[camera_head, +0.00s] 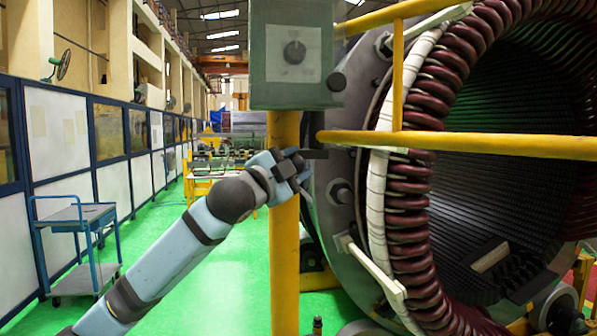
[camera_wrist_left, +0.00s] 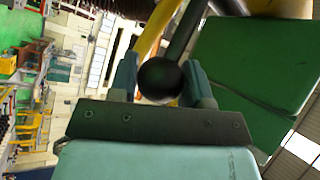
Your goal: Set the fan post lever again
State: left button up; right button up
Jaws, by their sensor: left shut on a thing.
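The green box (camera_wrist_left: 250,62) is close by at the right.
Yellow rails (camera_head: 470,144) run from the post's right across the large stator (camera_head: 400,200) with its dark red coils. A blue cart (camera_head: 82,225) stands at the left on the green floor (camera_head: 225,290), which is open between cart and post.

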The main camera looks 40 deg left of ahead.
pick_arm(q)
notch_tip(320, 180, down, 2)
jog(key=shift+w+a+f+m+t+h+b, duration=0.1)
jog(key=shift+m+t+h+b, duration=0.35)
jog(key=shift+m+b, duration=0.35)
jog(key=shift+w+a+f+m+t+h+b, duration=0.15)
jog(key=shift+m+h, duration=0.1)
jog(key=shift+m, duration=0.15)
jog(key=shift+s+f+m+t+h+b, duration=0.1)
jog(key=shift+m+h+b, duration=0.1)
jog(key=shift+m, duration=0.2)
jog(key=shift+w+a+f, duration=0.1)
jog(key=shift+w+f, duration=0.1)
jog(key=shift+f, duration=0.2)
pick_arm(e)
jog(key=shift+f, duration=2)
pick_arm(q)
jog(key=o, duration=1.2)
jog(key=shift+o, duration=0.3)
jog(key=shift+a, duration=0.1)
pick_arm(e)
jog(key=shift+a+r, duration=0.1)
